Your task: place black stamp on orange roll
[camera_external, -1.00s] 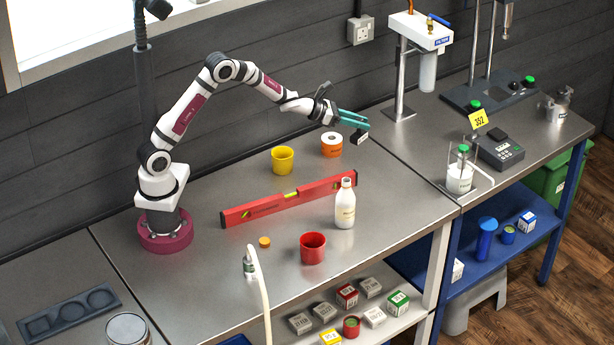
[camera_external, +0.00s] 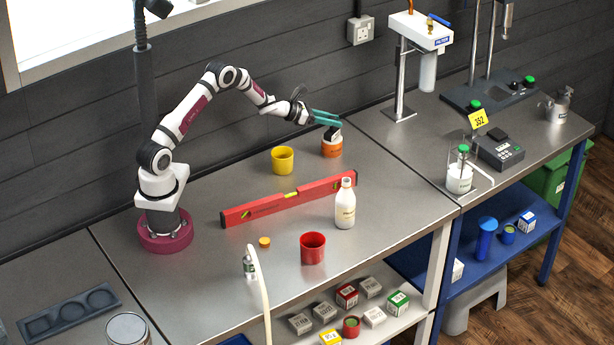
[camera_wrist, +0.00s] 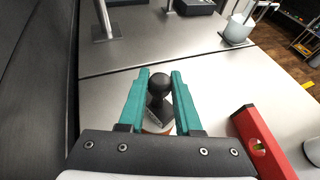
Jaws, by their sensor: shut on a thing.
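The orange roll (camera_external: 332,150) stands upright on the steel bench near the back, right of the yellow cup. The black stamp (camera_external: 332,134) is at the top of the roll. In the wrist view the stamp (camera_wrist: 159,90) shows its round black knob between the teal fingers, and part of the roll (camera_wrist: 152,126) shows beneath it. My gripper (camera_external: 328,118) is shut on the stamp, directly above the roll. Whether the stamp's base touches the roll's top is hard to tell.
A yellow cup (camera_external: 282,160) stands left of the roll. A red spirit level (camera_external: 290,200) lies in front, with a white bottle (camera_external: 345,205) and a red cup (camera_external: 313,248) nearer. A filter stand (camera_external: 400,80) rises at the back right. The bench right of the roll is clear.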

